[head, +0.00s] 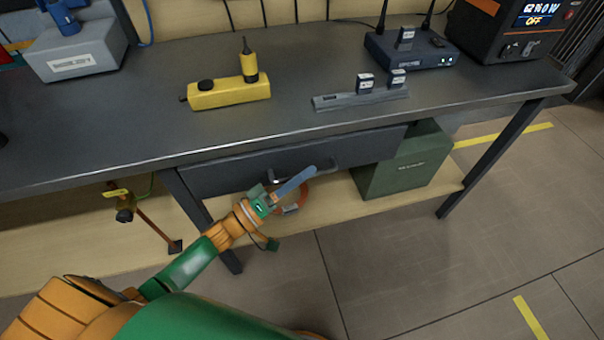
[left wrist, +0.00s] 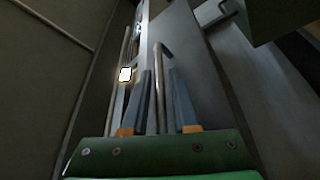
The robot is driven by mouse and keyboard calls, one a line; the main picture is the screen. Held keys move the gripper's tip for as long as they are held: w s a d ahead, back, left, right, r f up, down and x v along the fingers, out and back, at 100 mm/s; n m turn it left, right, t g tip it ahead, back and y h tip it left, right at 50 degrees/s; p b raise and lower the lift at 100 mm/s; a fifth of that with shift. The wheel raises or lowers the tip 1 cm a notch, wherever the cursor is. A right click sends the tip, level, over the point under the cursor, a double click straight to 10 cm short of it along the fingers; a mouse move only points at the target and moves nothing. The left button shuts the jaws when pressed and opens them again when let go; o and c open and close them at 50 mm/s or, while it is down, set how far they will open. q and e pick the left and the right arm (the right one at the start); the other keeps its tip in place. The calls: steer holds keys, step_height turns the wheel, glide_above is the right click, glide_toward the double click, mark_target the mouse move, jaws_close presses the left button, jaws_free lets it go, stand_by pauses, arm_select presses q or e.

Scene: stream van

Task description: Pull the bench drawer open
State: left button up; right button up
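The bench drawer (head: 230,174) has a dark front under the front edge of the workbench (head: 120,135). It looks shut, with its front close under the top. In the left wrist view the handle bar (left wrist: 159,75) runs between the two blue fingers of the left gripper (left wrist: 160,85). Narrow gaps show on both sides of the bar, so the fingers look open around it. My right gripper is not in view.
A green box (head: 405,168) stands on the lower shelf (head: 330,208), right of the drawer. Bench legs (head: 490,155) stand at either side. A yellow tool (head: 228,93), a grey rack (head: 360,98) and a router (head: 410,52) are on the bench top. The floor in front is clear.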

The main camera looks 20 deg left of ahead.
arm_select(q)
jaws_close()
stand_by(1.4)
